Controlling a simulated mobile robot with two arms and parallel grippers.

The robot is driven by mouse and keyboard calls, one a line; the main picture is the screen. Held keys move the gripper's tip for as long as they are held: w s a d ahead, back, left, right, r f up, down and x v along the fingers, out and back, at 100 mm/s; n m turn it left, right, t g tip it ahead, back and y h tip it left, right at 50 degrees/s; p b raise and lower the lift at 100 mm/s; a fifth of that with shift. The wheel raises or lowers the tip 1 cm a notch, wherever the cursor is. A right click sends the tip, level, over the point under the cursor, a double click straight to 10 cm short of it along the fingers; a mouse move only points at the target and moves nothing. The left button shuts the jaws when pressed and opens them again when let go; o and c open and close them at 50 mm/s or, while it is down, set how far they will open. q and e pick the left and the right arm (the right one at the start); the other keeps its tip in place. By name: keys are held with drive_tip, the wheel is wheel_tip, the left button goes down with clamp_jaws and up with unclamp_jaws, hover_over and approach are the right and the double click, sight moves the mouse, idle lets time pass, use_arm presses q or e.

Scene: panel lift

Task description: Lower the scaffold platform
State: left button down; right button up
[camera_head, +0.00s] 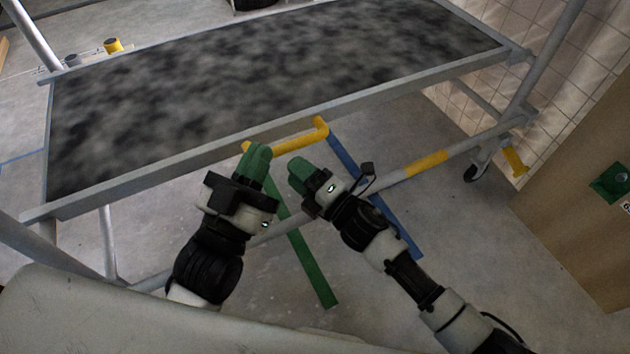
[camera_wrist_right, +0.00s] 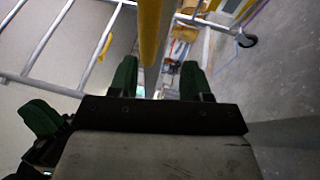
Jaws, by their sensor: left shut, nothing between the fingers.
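The scaffold platform (camera_head: 270,75) has a dark mottled deck in a grey metal frame. A yellow handle (camera_head: 300,141) is under its front edge. My left gripper (camera_head: 257,154) is shut and empty at the left end of this handle; I cannot tell whether it touches. My right gripper (camera_head: 298,172) is below the handle's right end. In the right wrist view its green fingers (camera_wrist_right: 158,82) are apart, with a yellow and grey tube (camera_wrist_right: 150,40) showing between them. I cannot tell how far off that tube is. My left gripper's green tip shows at the left there.
A lower scaffold tube with a yellow section (camera_head: 425,163) crosses below the platform. A castor wheel (camera_head: 480,165) stands at the right, near the tiled wall and a wooden panel (camera_head: 580,190). Green (camera_head: 308,262) and blue (camera_head: 385,208) strips mark the floor.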

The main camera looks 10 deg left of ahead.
use_arm(q)
drive_tip(key=f+g, duration=0.1)
drive_tip(key=w+f+g+y, duration=0.1)
drive_tip(key=shift+a+f+p, duration=0.15)
drive_tip(key=shift+f+p, duration=0.15)
use_arm(e)
drive_tip(key=v, duration=0.5)
drive_tip(key=shift+a+r, duration=0.1)
